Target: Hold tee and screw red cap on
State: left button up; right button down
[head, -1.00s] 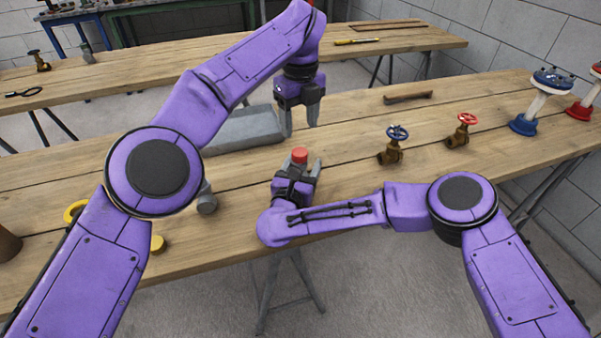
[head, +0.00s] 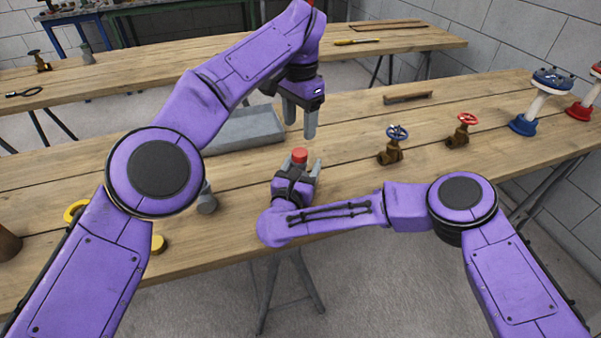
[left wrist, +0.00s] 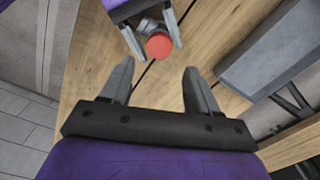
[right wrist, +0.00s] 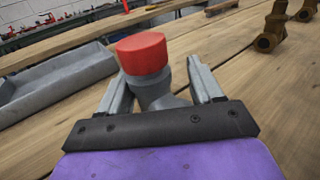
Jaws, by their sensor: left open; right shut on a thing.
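A red cap (head: 299,155) sits on top of a grey tee (right wrist: 153,92), roughly upright; it also shows in the right wrist view (right wrist: 142,53). I cannot tell how tightly it is seated. My right gripper (head: 303,169) is shut on the tee, fingers on either side of its body, above the bench's front part. My left gripper (head: 300,130) is open and empty, pointing down above and slightly behind the cap, not touching it. In the left wrist view the cap (left wrist: 159,46) lies beyond the gap between the open fingers (left wrist: 158,70).
A grey tray (head: 240,130) lies behind on the wooden bench. Brass valves with blue (head: 397,132) and red (head: 467,119) handwheels stand to the right. A grey fitting (head: 206,203) and yellow rings (head: 158,244) are near my left arm.

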aim_at(300, 152)
pick_arm(q)
notch_tip(300, 152, down, 8)
jog(key=shift+f, duration=0.1)
dwell(0.4)
